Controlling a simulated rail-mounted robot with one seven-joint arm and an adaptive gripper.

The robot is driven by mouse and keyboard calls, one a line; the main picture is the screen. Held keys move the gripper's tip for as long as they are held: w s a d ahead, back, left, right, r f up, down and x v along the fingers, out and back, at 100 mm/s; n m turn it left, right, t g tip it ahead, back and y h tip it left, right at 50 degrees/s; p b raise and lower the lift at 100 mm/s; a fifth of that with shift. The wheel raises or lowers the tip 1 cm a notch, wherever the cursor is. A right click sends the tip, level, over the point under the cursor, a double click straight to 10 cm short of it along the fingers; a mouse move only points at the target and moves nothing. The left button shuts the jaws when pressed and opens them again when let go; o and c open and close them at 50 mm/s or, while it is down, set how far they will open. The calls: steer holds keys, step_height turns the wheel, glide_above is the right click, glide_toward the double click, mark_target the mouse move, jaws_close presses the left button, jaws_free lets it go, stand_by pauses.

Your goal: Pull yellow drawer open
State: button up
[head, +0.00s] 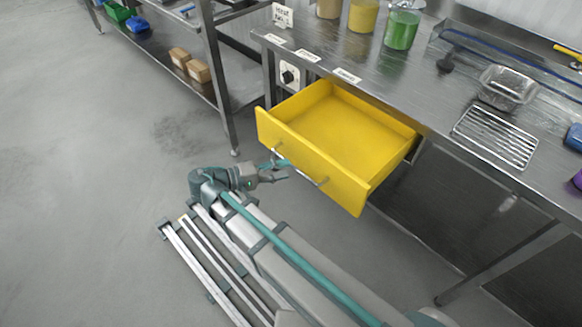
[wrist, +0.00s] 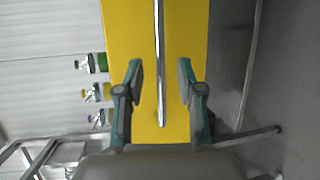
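The yellow drawer (head: 300,146) is pulled well out from under the steel counter, and its inside looks empty. A metal bar handle (head: 317,181) runs along its front panel. My gripper (head: 282,168) is at the handle, in front of the panel. In the wrist view the yellow front (wrist: 118,25) fills the middle, and the handle bar (wrist: 159,40) runs between the two fingers. My gripper (wrist: 160,68) is open there, with a gap on each side of the bar.
The counter (head: 385,85) holds food containers, including a green one (head: 402,28), a wire rack (head: 496,136) and a clear tray (head: 507,87). A shelf unit (head: 222,85) stands at the upper left. The floor (head: 90,180) left of my arm is clear.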

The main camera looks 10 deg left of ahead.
steer(key=shift+v, duration=1.65)
step_height(320, 180, down, 11)
steer(key=n+g+y, duration=0.2)
steer(key=n+y, duration=0.1)
steer(key=y, duration=0.2)
steer(key=s+d+f+m+g+y+p, duration=0.1)
steer(key=s+d+f+g+y, duration=0.15)
steer(key=d+f, duration=0.45)
steer(key=s+d+f+g+y, duration=0.1)
steer(key=s+d+f+g, duration=0.3)
steer(key=f, duration=0.5)
steer(key=s+d+f+m+g+y+p, duration=0.1)
steer(key=s+d+f+m+g+y, duration=0.1)
steer(key=s+d, duration=0.6)
steer(key=s+d+f+m+g+y+p, duration=0.1)
steer(key=s+d+f+m+g+y, duration=0.2)
steer(key=s, duration=1.1)
steer(key=d+f+m+g, duration=0.1)
steer(key=d+f+m, duration=0.2)
steer(key=d, duration=0.3)
steer(key=shift+d+f+y+p, duration=0.3)
steer(key=shift+f+y+p, duration=0.1)
steer(key=shift+f, duration=0.35)
